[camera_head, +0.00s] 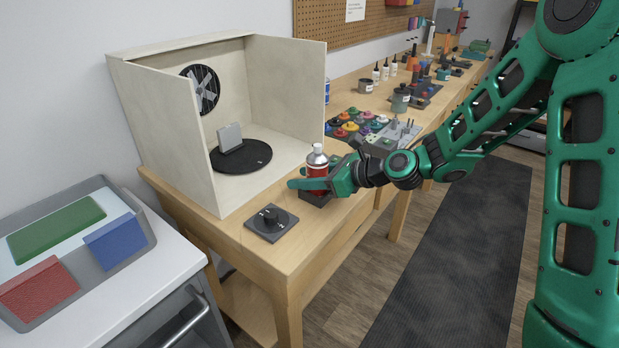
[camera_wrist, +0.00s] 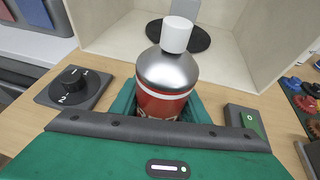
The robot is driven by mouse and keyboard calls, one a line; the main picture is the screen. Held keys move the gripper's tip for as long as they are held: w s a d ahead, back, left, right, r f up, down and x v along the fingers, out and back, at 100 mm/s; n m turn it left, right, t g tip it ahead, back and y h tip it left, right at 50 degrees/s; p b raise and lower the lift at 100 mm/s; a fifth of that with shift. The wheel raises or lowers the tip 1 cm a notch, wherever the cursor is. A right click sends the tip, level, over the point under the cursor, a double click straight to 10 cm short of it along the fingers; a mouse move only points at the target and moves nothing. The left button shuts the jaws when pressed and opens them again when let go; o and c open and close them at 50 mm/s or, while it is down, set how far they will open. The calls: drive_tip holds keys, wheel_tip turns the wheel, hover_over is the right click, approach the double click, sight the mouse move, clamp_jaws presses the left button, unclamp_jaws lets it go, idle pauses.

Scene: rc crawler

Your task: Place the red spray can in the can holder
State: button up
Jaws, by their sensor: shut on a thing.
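The red spray can (camera_head: 317,172) has a silver shoulder and a white cap and stands upright at the front edge of the workbench. My gripper (camera_head: 312,183) is shut around its body. In the wrist view the can (camera_wrist: 168,75) stands between the green fingers, its lower part hidden by my gripper. A dark low base (camera_head: 316,199) shows directly under the can and gripper; it may be the can holder. I cannot tell whether the can's bottom touches it or is inside it.
A dial box (camera_head: 271,223) sits left of the gripper. A block with a green switch (camera_wrist: 246,119) is close on the right in the wrist view. An open booth (camera_head: 160,130) with a turntable (camera_head: 258,158) stands behind. Paint pots (camera_head: 352,127) and bottles fill the bench to the right.

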drive_tip(key=o, duration=1.2)
drive_tip(key=shift+c, duration=0.2)
drive_tip(key=shift+d+r, duration=0.1)
drive_tip(key=v, duration=1.2)
